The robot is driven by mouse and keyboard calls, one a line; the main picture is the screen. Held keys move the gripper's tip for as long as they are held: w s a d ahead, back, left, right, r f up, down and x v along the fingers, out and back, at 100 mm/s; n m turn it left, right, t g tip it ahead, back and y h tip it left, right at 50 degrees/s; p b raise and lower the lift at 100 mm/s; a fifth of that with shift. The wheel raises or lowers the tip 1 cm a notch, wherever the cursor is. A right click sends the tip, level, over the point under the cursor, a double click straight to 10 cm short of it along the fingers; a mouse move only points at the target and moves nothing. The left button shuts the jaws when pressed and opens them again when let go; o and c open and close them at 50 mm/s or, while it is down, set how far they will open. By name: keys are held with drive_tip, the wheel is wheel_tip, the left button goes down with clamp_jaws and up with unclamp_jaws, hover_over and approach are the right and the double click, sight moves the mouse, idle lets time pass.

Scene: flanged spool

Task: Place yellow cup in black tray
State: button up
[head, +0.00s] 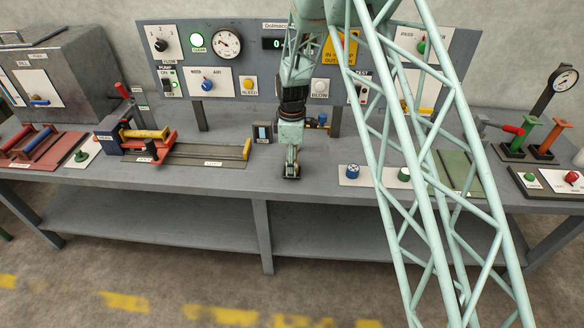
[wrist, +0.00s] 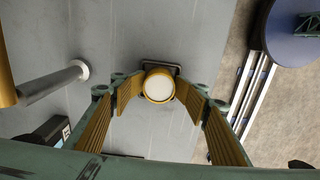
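The yellow cup (wrist: 148,87), round with a white inside or top, sits between my fingertips in the wrist view. My gripper (wrist: 160,92) has ridged yellow-orange fingers, one on each side of the cup. Both fingertips appear to touch it. A thin dark rim, which looks like the black tray (wrist: 175,69), shows just behind and around the cup. Whether the cup rests on the tray floor is hidden. In the head view my gripper (head: 291,172) points straight down, low over the bench near its front edge, and hides most of the cup and tray.
A small dark box (head: 262,132) stands just behind and left of my gripper. Blue (head: 352,171) and green (head: 404,174) knobs sit on a white plate to the right. A sliding fixture (head: 205,153) lies left. The grey bench (head: 232,184) is bare around the gripper.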

wheel_tip(320, 180, up, 13)
drive_tip(key=p, duration=0.1)
idle(0.6)
drive_tip(key=shift+w+f, duration=0.1)
idle(0.7)
